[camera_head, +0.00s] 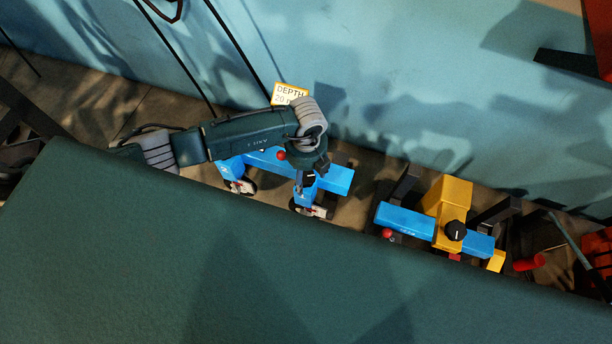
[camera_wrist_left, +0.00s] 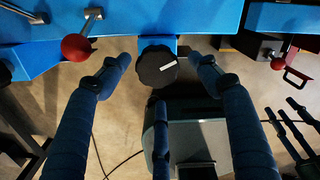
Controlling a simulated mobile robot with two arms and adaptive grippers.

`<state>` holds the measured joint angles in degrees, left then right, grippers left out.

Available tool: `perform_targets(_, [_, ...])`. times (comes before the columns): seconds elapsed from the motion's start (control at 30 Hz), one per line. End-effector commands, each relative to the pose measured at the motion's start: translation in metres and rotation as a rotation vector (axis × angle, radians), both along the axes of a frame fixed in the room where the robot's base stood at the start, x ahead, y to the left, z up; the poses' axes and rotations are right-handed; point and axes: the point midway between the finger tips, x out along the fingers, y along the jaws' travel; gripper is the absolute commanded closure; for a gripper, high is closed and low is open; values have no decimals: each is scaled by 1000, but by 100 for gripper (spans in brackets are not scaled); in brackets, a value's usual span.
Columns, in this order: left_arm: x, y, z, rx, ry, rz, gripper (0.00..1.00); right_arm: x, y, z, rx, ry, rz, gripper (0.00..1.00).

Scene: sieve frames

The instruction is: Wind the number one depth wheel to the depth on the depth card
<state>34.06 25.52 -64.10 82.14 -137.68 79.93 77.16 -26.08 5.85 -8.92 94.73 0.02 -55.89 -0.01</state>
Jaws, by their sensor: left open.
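The depth card (camera_head: 290,92), white with a yellow edge, reads "DEPTH" and what looks like "20 m". My left gripper (camera_head: 307,181) is over the front of the left blue frame (camera_head: 335,178). In the left wrist view a black round wheel (camera_wrist_left: 157,68) with a white mark sits on the blue frame's front. My open left fingers stand either side of it with gaps, and a third finger is below. No number shows on it. Another black wheel (camera_head: 455,230) with a white line is on the right unit. Dark fingers (camera_wrist_left: 288,130), apparently my right gripper's, show at lower right.
A red ball-ended lever (camera_wrist_left: 76,47) is left of the wheel, and another red ball (camera_wrist_left: 277,63) is to its right. A yellow block (camera_head: 452,196) stands on the right blue frame. A broad dark green surface (camera_head: 200,270) fills the front.

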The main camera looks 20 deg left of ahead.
Motion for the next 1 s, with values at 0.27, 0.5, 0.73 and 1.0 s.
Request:
perform_targets(0.27, [1, -1, 61, -1, -4, -2, 37, 0, 0, 0, 0, 0, 0, 60])
perform_targets(0.5, [-1, -1, 95, 0, 1, -1, 37, 0, 0, 0, 0, 1, 0, 60])
perform_targets(0.73, [-1, -1, 101, 0, 2, -1, 37, 0, 0, 0, 0, 1, 0, 60])
perform_targets(1.0, [-1, -1, 101, 0, 2, -1, 37, 0, 0, 0, -1, 1, 0, 60])
